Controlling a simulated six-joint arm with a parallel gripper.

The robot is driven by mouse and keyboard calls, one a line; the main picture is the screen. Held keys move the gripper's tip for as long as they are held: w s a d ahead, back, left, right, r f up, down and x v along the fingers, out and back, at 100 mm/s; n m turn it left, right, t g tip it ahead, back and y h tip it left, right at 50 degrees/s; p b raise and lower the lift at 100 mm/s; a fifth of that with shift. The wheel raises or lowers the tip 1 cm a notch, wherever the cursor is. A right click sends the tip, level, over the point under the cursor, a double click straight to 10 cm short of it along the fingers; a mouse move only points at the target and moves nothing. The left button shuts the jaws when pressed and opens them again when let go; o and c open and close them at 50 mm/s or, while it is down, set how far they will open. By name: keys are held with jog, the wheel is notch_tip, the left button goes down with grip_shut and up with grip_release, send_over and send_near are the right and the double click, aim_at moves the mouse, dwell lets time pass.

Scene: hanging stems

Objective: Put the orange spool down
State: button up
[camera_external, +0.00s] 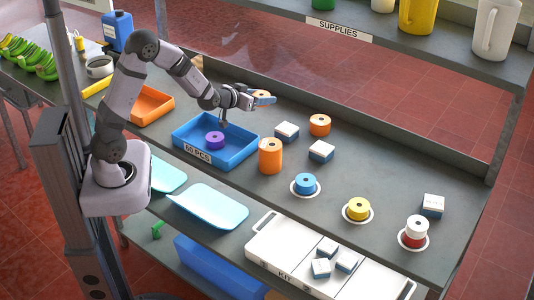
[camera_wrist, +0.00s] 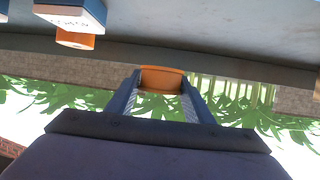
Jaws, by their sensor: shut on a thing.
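My gripper (camera_external: 258,99) is shut on an orange spool (camera_external: 263,94), held above the grey worktop near its back edge. In the wrist view the spool (camera_wrist: 162,79) sits between the two fingertips (camera_wrist: 160,92). Another orange spool (camera_external: 320,124) stands on the worktop to the right, beside white-and-blue boxes. A taller orange cylinder (camera_external: 270,156) stands nearer the front. The wrist view also shows an orange spool (camera_wrist: 75,40) next to a box at the upper left.
A blue bin (camera_external: 238,158) marked 60 PCS holds a purple spool (camera_external: 215,140). Blue (camera_external: 305,182), yellow (camera_external: 358,208) and white-over-red (camera_external: 414,230) spools stand on white discs. A white KIT tray (camera_external: 272,252) lies at the front. A supplies shelf (camera_external: 400,42) overhangs the back right.

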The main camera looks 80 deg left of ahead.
jog(key=s+a, duration=0.2)
jog(key=a, duration=0.2)
jog(key=s+a+n+g+y+b, duration=0.1)
jog(key=s+a, duration=0.1)
jog(key=a, duration=0.2)
jog(key=s+a+n+y, duration=0.1)
jog(key=s+a, duration=0.2)
jog(key=shift+a+f+g+b, duration=0.2)
jog(key=shift+a+g+b, duration=0.1)
jog(key=shift+a, duration=0.1)
jog(key=s+a+r+b, duration=0.1)
jog(key=s+a, duration=0.2)
jog(key=a, duration=0.3)
jog(key=s+a+r+n+g, duration=0.1)
jog(key=s+a+r, duration=0.1)
jog(key=a, duration=0.5)
jog(key=shift+s+y+b, duration=0.3)
jog(key=shift+s+b, duration=0.1)
jog(key=shift+s, duration=0.45)
jog(key=shift+f, duration=0.1)
jog(key=shift+f+p, duration=0.75)
jog(key=shift+f, duration=4.25)
